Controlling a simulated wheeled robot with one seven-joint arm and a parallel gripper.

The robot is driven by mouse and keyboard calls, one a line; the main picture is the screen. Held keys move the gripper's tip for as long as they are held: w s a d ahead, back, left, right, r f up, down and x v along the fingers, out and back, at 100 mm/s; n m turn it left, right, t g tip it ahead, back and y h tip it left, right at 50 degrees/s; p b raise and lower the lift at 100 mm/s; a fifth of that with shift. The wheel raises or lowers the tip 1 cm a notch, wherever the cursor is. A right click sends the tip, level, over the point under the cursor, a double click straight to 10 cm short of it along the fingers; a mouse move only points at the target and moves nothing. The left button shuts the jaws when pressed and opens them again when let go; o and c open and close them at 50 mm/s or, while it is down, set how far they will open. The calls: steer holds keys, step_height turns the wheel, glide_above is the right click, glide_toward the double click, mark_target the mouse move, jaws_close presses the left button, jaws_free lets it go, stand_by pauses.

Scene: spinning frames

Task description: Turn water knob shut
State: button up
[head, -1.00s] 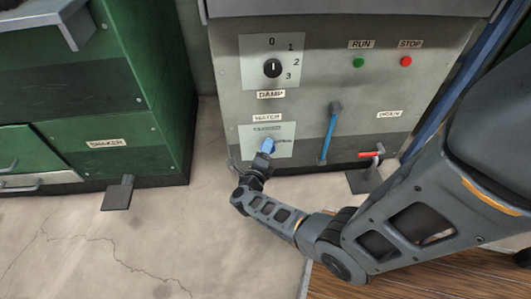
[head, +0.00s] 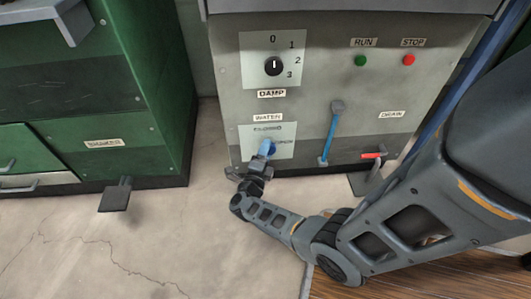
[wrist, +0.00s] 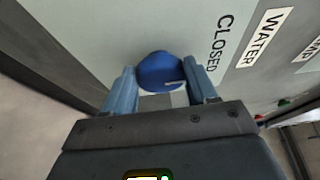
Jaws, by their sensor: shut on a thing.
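The blue round water knob (wrist: 158,68) sits on the pale plate (head: 285,150) under the WATER label (head: 267,117). A short light mark shows on its lower right part in the wrist view. The word CLOSED (wrist: 221,42) is printed to the right of the knob there, and above it in the head view. My gripper (wrist: 161,80) has its light blue fingers on both sides of the knob and is shut on it. In the head view my gripper (head: 264,156) covers most of the knob.
The panel also bears a black DAMP dial (head: 274,66), a green RUN button (head: 360,61), a red STOP button (head: 409,60), a blue lever (head: 330,135) and a red DRAIN handle (head: 371,155). A green cabinet (head: 110,110) stands left; concrete floor lies in front.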

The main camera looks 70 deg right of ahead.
steer(key=o, duration=1)
steer(key=shift+o, duration=0.2)
steer(key=a+p, duration=0.1)
steer(key=a, duration=0.6)
steer(key=shift+a+p, duration=0.4)
